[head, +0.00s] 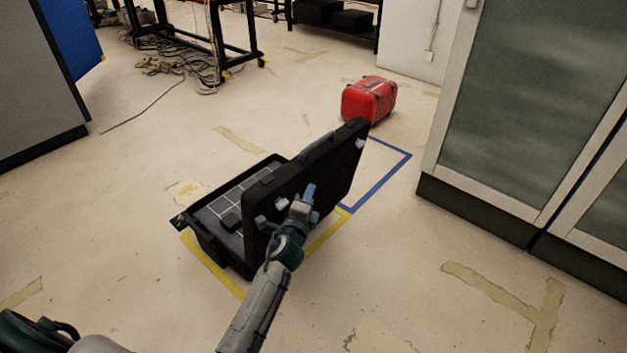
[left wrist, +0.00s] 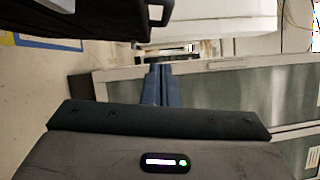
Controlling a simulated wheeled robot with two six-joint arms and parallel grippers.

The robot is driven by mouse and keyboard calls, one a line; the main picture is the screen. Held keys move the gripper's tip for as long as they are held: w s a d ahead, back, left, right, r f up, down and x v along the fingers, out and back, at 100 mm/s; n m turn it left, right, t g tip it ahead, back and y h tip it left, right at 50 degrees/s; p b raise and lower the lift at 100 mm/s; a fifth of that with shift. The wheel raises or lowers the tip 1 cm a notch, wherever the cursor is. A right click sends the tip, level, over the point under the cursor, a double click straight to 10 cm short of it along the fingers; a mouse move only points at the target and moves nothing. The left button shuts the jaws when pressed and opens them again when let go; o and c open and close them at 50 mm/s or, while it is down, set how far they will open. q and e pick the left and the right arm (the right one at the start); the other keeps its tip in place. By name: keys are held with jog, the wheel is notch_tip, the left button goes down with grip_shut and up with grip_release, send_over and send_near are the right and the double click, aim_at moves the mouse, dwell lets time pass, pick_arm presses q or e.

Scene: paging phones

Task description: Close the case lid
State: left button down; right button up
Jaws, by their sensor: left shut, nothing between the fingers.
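The black case stands on the floor, its base (head: 203,239) showing a gridded inside with a dark block in it. Its lid (head: 340,165) is raised and tilted, with a handle on its upper edge. A black part, which looks like the lid (left wrist: 70,18), fills the upper left of the left wrist view. My left gripper (head: 309,191) is in front of the lid's near face in the head view; I cannot tell whether it touches. Its blue fingers (left wrist: 160,84) are together and empty. My right gripper does not show.
A red case (head: 369,100) stands on the floor behind, near blue tape (head: 388,181). Yellow tape (head: 213,268) borders the black case. A glass-fronted cabinet (head: 520,110) is at right. Cables (head: 170,66) lie at the back left. Floor at front left is clear.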

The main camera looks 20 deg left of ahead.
aim_at(306, 163)
pick_arm(q)
jog(key=w+a, duration=0.1)
jog(key=w, duration=0.2)
jog(key=w+a+r, duration=0.1)
jog(key=w, duration=0.2)
jog(key=w+a, duration=0.1)
jog(key=w, duration=0.2)
jog(key=shift+w+a+r+b, duration=0.15)
jog(key=shift+w+a+b, duration=0.1)
jog(key=shift+a+b, duration=0.1)
jog(key=shift+w+a+r, duration=0.1)
jog(key=shift+a, duration=0.45)
jog(key=shift+a, duration=0.1)
